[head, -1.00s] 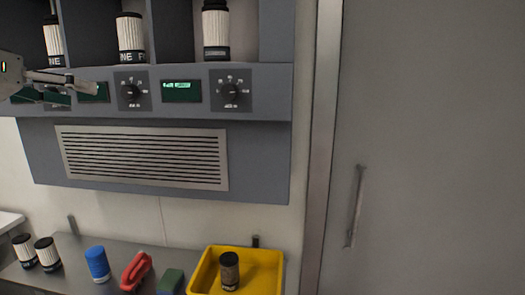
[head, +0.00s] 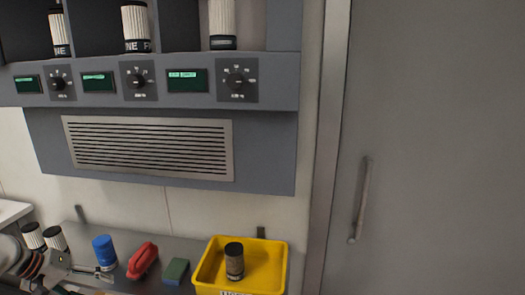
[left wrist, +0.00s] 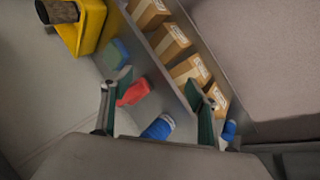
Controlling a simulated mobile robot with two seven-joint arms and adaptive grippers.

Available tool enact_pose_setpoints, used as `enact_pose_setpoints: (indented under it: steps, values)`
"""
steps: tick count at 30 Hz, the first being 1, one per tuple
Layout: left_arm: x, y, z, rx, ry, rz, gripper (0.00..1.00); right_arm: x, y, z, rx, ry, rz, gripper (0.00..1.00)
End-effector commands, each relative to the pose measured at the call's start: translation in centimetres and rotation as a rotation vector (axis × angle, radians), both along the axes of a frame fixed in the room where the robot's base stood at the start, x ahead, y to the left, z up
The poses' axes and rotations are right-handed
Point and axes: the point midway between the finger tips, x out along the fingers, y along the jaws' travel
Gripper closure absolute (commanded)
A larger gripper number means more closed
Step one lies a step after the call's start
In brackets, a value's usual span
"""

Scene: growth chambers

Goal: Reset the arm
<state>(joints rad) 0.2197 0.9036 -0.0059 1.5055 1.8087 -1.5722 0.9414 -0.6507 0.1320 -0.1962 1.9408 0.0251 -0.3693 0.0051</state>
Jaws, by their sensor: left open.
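My left gripper (head: 97,278) is at the lower left of the head view, low by the counter, near the blue-capped jar (head: 104,252). Its two fingers are apart and nothing shows between them as held. In the left wrist view the open fingers (left wrist: 158,108) frame the scene, with the blue jar (left wrist: 158,128) and the red object (left wrist: 133,93) seen beyond and between them. Whether the gripper touches anything on the counter cannot be told. My right gripper is in neither view.
Above is the dial panel (head: 237,80); a door (head: 440,150) stands right. Cardboard boxes (left wrist: 170,42) show below the counter.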

Motion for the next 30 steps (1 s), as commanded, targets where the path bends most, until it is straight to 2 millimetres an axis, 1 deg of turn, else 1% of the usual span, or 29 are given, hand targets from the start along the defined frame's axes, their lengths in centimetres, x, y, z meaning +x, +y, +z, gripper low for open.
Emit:
enact_pose_setpoints:
  steps: [1, 2, 3, 7, 10, 14, 15, 17, 18, 20, 22, 24, 26, 27, 30]
  values:
    - [-1.3, 0.2, -1.9, -0.01, 0.035, 0.012, 0.41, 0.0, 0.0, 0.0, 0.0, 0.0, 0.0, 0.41]
    - [-0.3, 1.0, -1.3, 0.026, 0.0, 0.017, 0.41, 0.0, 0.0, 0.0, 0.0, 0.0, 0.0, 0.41]
    - [0.4, 1.9, -1.2, 0.067, -0.03, 0.021, 0.41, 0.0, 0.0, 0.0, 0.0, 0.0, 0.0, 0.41]
    - [2.2, 4.8, -1.2, 0.206, -0.116, 0.03, 0.41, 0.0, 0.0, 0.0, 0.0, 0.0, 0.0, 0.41]
    - [3.8, 7.5, -0.6, 0.334, -0.193, 0.03, 0.41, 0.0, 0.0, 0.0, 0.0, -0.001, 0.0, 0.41]
    - [6.0, 11.4, 1.0, 0.545, -0.314, 0.012, 0.41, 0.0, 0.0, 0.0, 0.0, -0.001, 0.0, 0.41]
    - [6.7, 12.7, 1.8, 0.624, -0.355, 0.0, 0.41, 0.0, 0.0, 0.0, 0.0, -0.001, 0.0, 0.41]
    - [7.8, 14.5, 3.3, 0.746, -0.419, -0.023, 0.41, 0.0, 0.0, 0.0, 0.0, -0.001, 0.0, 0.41]
    - [8.4, 15.5, 4.3, 0.829, -0.459, -0.042, 0.41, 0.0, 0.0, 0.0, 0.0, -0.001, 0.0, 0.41]
    - [9.3, 16.9, 6.1, 0.955, -0.519, -0.077, 0.41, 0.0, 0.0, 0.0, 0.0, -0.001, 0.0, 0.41]
    - [10.2, 18.2, 8.4, 1.104, -0.585, -0.124, 0.41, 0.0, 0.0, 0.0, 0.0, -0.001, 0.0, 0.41]
    - [11.0, 18.9, 10.6, 1.246, -0.644, -0.178, 0.41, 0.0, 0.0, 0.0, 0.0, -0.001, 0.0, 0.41]
    - [11.5, 19.2, 12.3, 1.357, -0.688, -0.225, 0.41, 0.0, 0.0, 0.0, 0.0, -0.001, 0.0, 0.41]
    - [11.8, 19.3, 13.4, 1.425, -0.715, -0.256, 0.41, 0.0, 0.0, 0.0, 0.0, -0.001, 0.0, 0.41]
    - [12.4, 19.1, 15.8, 1.583, -0.771, -0.336, 0.41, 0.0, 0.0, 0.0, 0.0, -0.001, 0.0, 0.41]
